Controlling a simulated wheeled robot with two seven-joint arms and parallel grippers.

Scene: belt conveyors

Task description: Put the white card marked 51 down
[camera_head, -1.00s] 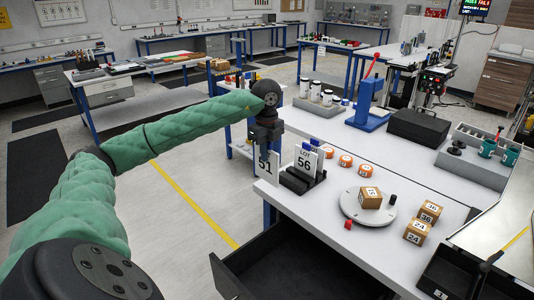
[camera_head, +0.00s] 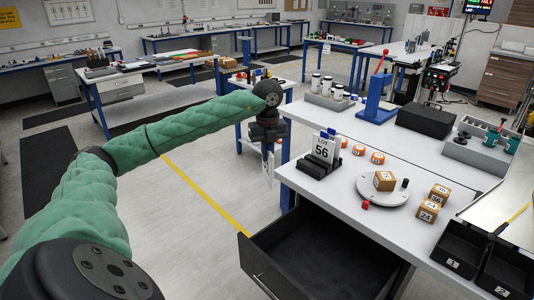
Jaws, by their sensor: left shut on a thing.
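My left gripper (camera_head: 267,146) is shut on the white card (camera_head: 269,168), which hangs below it just left of the bench's left edge. The card is turned nearly edge-on, so its number does not read now. A black slotted holder (camera_head: 317,168) stands on the near left corner of the white bench (camera_head: 352,190), to the right of the card and apart from it. A white card marked LOT 56 (camera_head: 322,149) stands in this holder. My right gripper is not in view.
An open black drawer (camera_head: 262,262) juts out under the bench front. A round grey plate (camera_head: 366,187) carries a small box (camera_head: 384,181). Two black bins (camera_head: 452,262) stand at the right.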

